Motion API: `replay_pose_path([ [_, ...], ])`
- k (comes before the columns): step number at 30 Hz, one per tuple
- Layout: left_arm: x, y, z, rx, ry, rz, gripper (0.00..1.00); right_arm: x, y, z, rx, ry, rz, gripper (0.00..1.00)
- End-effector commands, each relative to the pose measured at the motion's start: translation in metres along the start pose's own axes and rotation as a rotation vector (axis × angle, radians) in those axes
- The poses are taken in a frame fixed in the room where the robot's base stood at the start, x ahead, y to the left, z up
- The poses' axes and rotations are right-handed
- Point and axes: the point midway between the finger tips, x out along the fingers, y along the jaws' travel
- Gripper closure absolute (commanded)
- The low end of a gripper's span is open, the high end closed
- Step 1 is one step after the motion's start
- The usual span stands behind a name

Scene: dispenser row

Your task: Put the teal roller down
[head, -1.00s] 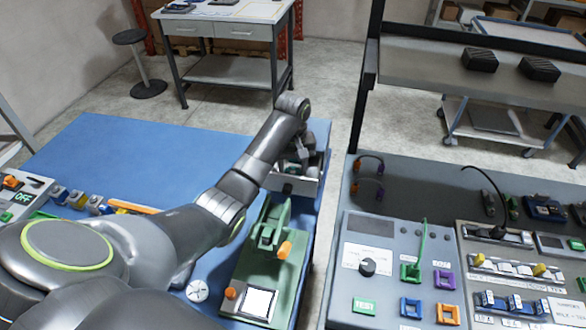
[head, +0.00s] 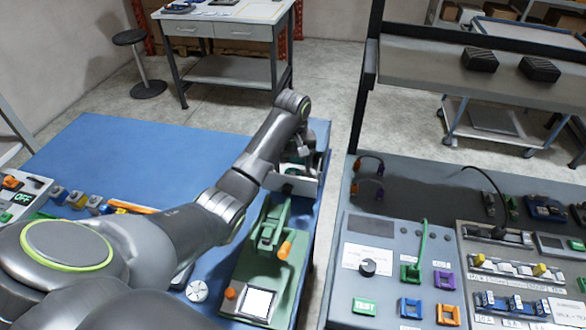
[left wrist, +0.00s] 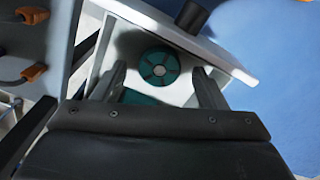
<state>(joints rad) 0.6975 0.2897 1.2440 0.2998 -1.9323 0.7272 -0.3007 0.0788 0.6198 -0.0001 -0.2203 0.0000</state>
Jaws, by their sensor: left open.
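A teal roller (left wrist: 158,68), seen end-on as a disc with a pale hub, lies in a light-walled drawer or bin (left wrist: 225,60) in the left wrist view. A second teal patch (left wrist: 136,97) shows nearer the palm, partly hidden by the gripper. My left gripper (left wrist: 161,78) is open, its fingers on either side of the roller in that view and apart from it. In the head view my left gripper (head: 298,158) is over the same bin (head: 291,184) at the far right of the blue bench; its contents are mostly hidden there. My right gripper is not in view.
A green press-like fixture (head: 268,235) with an orange handle stands just in front of the bin. The blue bench top (head: 110,155) is clear at far left. A grey panel bench (head: 410,215) with controls and cables stands to the right, across a gap.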

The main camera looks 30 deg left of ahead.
Motion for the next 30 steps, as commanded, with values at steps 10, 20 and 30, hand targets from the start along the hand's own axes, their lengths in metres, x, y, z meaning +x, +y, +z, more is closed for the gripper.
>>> replay_pose_path([
  [10,-0.064,0.0,0.0,0.001,0.001,0.0,0.34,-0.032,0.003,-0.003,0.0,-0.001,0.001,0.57],
  [20,-0.1,0.0,0.0,0.001,0.001,0.0,0.34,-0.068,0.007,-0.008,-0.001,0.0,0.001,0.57],
  [30,-0.112,0.0,0.0,0.001,0.001,0.0,0.34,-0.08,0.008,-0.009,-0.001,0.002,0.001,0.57],
])
